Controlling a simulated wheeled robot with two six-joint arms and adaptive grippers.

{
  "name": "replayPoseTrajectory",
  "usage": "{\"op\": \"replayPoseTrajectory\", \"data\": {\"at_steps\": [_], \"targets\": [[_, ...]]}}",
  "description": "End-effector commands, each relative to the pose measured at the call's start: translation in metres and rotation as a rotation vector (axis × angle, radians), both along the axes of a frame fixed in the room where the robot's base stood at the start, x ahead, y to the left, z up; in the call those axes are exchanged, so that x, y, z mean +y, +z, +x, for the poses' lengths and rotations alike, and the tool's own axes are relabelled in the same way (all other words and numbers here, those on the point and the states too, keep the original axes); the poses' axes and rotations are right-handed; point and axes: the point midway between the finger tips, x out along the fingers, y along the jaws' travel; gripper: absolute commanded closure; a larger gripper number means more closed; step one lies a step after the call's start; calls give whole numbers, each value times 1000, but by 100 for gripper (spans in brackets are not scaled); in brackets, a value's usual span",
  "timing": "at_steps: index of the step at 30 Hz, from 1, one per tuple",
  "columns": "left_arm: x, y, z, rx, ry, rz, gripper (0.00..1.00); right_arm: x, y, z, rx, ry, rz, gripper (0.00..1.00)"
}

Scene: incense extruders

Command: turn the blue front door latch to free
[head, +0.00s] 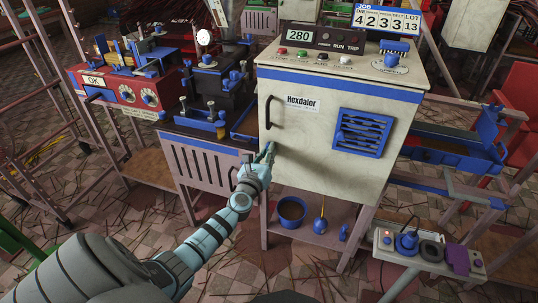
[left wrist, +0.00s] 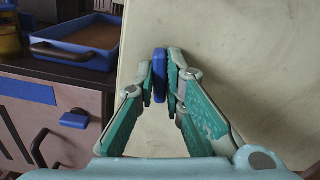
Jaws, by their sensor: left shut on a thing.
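The cream cabinet door (head: 330,175) carries the name Hexdalor, a dark bar handle and a blue louvred vent. The blue latch (left wrist: 160,75) stands upright against the door's cream face in the left wrist view. My left gripper (left wrist: 161,85) has its fingers on both sides of the latch and is shut on it. In the head view my left gripper (head: 268,152) is at the door's lower left edge, below the handle, and covers the latch. My right gripper is in neither view.
A blue tray (left wrist: 80,42) lies on the bench left of the door. A blue-rimmed pot (head: 291,212) sits on the shelf below the cabinet. A red control box (head: 120,88) stands at the left. A small table with a socket box (head: 428,250) is at the lower right.

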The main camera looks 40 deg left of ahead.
Motion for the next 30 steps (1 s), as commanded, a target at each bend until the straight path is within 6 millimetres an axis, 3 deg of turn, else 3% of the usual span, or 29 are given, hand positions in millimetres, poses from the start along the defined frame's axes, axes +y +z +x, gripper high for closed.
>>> {"op": "replayPoseTrajectory", "data": {"at_steps": [15, 30], "targets": [[0, -2, 0, -123, -2, -358, 100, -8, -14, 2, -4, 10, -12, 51], [0, -1, 0, -152, -2, -441, 100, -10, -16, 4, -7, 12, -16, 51]]}}
